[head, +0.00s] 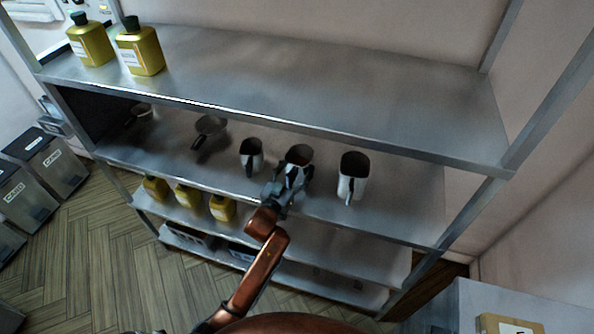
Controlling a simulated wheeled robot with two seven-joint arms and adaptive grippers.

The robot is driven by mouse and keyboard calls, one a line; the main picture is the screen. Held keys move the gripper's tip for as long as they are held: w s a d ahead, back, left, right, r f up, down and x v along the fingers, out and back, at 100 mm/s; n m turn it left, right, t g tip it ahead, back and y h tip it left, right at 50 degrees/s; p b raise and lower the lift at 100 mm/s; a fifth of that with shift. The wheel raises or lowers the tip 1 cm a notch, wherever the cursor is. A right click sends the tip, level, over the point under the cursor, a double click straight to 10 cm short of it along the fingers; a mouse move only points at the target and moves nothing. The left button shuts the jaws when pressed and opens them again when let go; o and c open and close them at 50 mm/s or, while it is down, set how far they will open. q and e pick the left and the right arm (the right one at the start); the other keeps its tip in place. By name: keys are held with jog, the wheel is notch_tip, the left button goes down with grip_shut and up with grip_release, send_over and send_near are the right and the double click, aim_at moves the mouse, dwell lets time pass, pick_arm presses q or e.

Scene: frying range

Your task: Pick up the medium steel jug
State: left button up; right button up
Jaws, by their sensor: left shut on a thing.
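Three steel jugs stand in a row on the second shelf in the head view. The medium steel jug (300,155) is the middle one, its dark open mouth facing up. The small jug (251,156) is to its left and the large jug (353,170) to its right. My left gripper (291,180) is at the front of the medium jug and shut on it, hiding its lower front and handle. I cannot tell whether the jug's base touches the shelf. My right gripper is not in view.
The top shelf (300,75) overhangs the jugs, with two yellow bottles (140,52) at its left end. Pans (208,129) lie left of the jugs. More yellow bottles (188,197) stand on the shelf below. The second shelf is clear right of the large jug.

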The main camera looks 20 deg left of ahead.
pick_arm(q)
jog(key=c, duration=0.5)
jog(key=shift+r, duration=0.1)
jog(key=shift+r, duration=0.1)
